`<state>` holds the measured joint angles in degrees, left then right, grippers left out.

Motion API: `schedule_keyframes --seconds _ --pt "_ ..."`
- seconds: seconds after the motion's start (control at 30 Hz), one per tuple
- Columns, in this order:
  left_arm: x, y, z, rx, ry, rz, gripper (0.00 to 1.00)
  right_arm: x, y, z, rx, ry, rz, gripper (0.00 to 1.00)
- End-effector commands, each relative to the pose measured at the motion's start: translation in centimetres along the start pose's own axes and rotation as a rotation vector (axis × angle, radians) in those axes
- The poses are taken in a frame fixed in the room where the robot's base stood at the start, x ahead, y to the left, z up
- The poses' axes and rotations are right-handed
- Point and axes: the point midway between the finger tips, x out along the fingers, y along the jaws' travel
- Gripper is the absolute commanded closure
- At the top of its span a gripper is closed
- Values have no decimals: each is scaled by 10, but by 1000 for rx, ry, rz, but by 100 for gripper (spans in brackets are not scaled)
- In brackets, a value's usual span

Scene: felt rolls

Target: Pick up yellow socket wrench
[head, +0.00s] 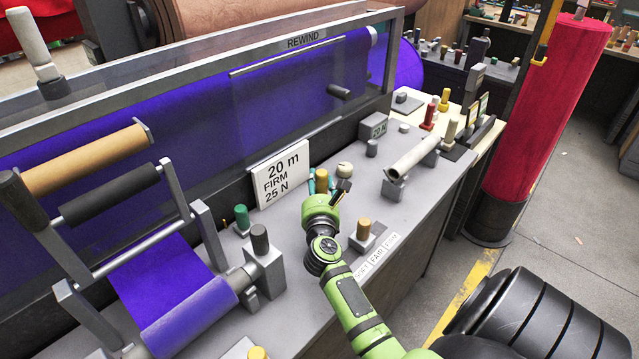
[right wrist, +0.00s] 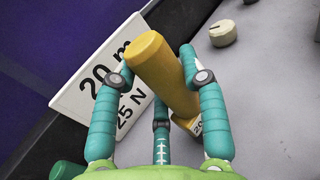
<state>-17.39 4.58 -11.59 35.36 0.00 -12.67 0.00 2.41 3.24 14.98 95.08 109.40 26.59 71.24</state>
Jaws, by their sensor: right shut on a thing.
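My right gripper (head: 321,184) is over the grey bench top, beside the white sign. Its teal fingers are closed around a yellow cylinder (head: 322,178). In the right wrist view the yellow cylinder (right wrist: 162,72) stands tilted in the picture between the fingers (right wrist: 160,95). Its lower end meets a small block with a printed label (right wrist: 190,125). I cannot tell whether it is clear of the bench. It is a plain rounded cylinder, and no clear wrench shape shows. My left gripper is not in view.
The white sign (head: 280,172) stands close behind the gripper. A pale tube (head: 412,158) lies to the right. Purple felt rollers (head: 190,318) are at left.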

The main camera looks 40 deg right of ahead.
Motion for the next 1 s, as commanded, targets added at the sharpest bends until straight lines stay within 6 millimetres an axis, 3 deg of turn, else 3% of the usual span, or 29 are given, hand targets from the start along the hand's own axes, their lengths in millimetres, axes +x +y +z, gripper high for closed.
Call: schedule_keyframes --seconds 0.27,0.7,1.0 --pt "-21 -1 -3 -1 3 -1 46 0 0 46 3 -7 1 100" --pt "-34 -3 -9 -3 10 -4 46 -10 -92 94 -5 -4 1 100" --pt "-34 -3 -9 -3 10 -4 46 -13 -115 107 -2 -3 1 100"
